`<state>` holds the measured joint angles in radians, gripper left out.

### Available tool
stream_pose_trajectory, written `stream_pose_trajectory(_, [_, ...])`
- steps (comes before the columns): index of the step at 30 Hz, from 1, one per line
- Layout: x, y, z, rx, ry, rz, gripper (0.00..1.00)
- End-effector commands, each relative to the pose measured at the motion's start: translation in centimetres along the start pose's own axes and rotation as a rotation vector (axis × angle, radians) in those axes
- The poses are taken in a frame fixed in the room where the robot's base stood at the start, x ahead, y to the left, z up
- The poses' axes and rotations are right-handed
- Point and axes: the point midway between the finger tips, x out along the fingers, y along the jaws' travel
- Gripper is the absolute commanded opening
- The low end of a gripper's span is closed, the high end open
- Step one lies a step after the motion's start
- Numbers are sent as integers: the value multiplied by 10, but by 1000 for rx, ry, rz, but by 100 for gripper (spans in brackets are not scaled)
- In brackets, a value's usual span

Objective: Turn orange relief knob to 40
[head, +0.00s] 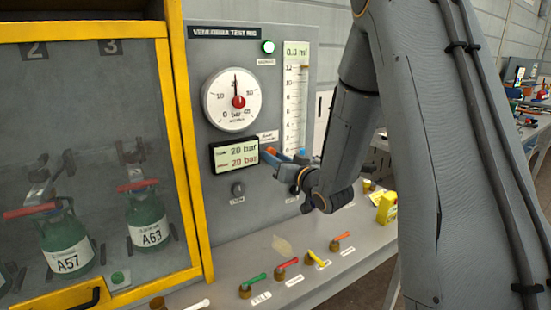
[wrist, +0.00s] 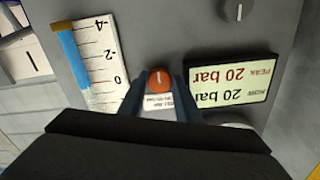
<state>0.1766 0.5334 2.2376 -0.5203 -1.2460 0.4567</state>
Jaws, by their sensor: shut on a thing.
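The orange relief knob (wrist: 159,80) is in the wrist view between the two blue-grey fingers of my gripper (wrist: 159,86), which are shut on it. It bears a pale pointer line, and a white label below it is too small to read. In the head view my gripper (head: 285,157) is at the panel, right of the display (head: 236,155), and a bit of orange shows at its tip. The display reads 20 bar on both lines. The round dial gauge (head: 232,97) has its needle pointing about straight up.
A dark knob (head: 238,189) sits below the display. A level scale (head: 296,90) reading 0.0 ml stands above my gripper. Green, yellow and orange lever valves (head: 287,263) line the bench. A yellow-framed cabinet (head: 188,150) holds green cylinders at left. A yellow object (head: 387,208) stands at right.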

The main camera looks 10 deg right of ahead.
Motion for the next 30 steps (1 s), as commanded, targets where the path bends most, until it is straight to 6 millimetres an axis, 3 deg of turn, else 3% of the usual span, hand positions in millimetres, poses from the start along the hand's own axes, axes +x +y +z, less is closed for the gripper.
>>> stream_pose_trajectory(9, [-1, 1, 2, 4, -4, 2, 8])
stream_pose_trajectory(10, [-1, 1, 2, 4, -4, 2, 32])
stream_pose_trajectory(12, [-1, 1, 2, 3, -3, 2, 38])
stream_pose_trajectory(22, [-5, 0, 1, 2, -1, 1, 38])
stream_pose_trajectory(30, [-45, 2, 1, 2, -1, 3, 38])
